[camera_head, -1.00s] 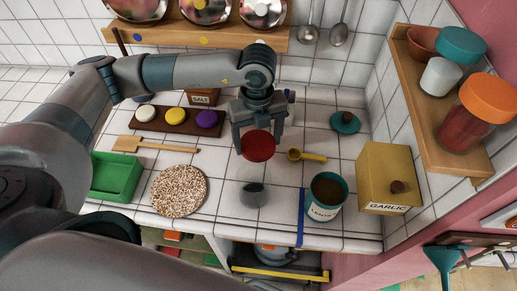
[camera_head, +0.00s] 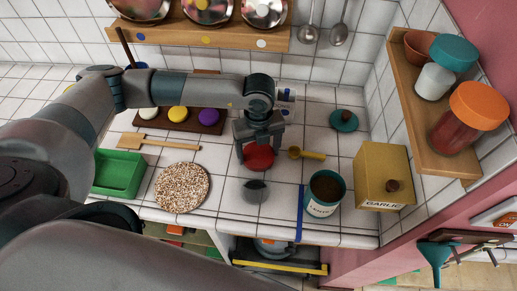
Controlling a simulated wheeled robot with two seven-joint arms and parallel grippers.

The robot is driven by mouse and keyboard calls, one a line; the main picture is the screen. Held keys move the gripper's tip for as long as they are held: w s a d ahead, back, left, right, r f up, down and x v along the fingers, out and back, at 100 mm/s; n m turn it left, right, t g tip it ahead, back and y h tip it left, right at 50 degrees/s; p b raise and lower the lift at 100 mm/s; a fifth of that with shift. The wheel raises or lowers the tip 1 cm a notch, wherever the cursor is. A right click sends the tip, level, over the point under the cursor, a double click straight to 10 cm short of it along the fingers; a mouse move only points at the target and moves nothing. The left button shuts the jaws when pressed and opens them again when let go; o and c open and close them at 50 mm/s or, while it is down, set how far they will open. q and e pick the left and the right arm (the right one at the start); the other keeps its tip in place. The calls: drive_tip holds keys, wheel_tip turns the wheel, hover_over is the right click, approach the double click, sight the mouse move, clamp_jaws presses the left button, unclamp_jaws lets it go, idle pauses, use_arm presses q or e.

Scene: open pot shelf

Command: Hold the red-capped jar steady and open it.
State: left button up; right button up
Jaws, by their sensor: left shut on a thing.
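My left gripper (camera_head: 258,145) points down over the counter, behind the small jar, and is shut on the red cap (camera_head: 258,158). The cap is close to the counter top; I cannot tell whether it touches it. A small greyish, see-through jar (camera_head: 254,193) with dark contents stands upright just in front of the cap, with no cap on it. The cap and this jar are apart. My right gripper is not in view.
A yellow scoop (camera_head: 308,154) lies right of the cap. A teal canister (camera_head: 324,194) and a yellow garlic box (camera_head: 384,178) stand farther right. A speckled round mat (camera_head: 181,187), green tray (camera_head: 119,174) and wooden spatula (camera_head: 157,143) lie left. A teal lid (camera_head: 344,120) lies behind.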

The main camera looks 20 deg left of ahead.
sight(259, 154)
use_arm(q)
drive_tip(key=shift+f, duration=0.2)
drive_tip(key=shift+f+b, duration=0.1)
drive_tip(key=shift+b, duration=0.2)
drive_tip(key=o, duration=1.2)
drive_tip(key=shift+c, duration=0.2)
drive_tip(key=shift+r+p, duration=0.3)
drive_tip(key=shift+p, duration=0.05)
drive_tip(key=shift+r+b, duration=0.2)
drive_tip(key=shift+b, duration=0.2)
wheel_tip(259, 154, up, 12)
drive_tip(key=b, duration=0.4)
drive_tip(key=shift+f, duration=0.25)
